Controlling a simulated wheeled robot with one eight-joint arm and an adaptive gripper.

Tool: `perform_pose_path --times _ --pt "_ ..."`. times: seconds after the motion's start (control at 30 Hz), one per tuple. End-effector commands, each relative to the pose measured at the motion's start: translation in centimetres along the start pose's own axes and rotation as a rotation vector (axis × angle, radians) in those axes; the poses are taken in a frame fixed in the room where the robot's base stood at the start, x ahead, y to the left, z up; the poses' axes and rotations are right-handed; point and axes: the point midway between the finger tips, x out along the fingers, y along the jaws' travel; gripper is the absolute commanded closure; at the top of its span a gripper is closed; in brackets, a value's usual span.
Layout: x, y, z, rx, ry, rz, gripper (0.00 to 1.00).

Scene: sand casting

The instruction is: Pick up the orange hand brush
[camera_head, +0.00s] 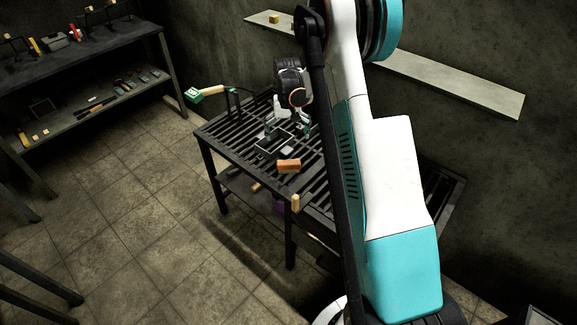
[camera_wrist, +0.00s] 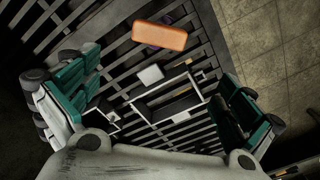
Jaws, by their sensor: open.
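The orange hand brush (camera_head: 289,165) lies on the slatted dark metal table (camera_head: 225,133), close to its front edge. It shows as an orange block in the wrist view (camera_wrist: 158,38), at the top of the picture beyond the fingertips. My gripper (camera_head: 282,130) is above the table, further back than the brush. In the wrist view its green fingers (camera_wrist: 158,95) are spread wide, with no brush between them. Whether the brush has bristles underneath is hidden.
A thin metal frame (camera_wrist: 143,110) and a small pale block (camera_wrist: 150,75) show between my fingers. A wall shelf (camera_head: 450,82) is behind. A tool-laden workbench (camera_head: 95,42) stands left, across clear floor.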

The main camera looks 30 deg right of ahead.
Motion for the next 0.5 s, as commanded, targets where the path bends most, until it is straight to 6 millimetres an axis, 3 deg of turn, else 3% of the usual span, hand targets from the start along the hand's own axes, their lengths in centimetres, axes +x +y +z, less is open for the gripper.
perform_pose_path --times 0.5 --pt "8.2 0.1 0.0 0.002 -0.003 0.000 0.00"
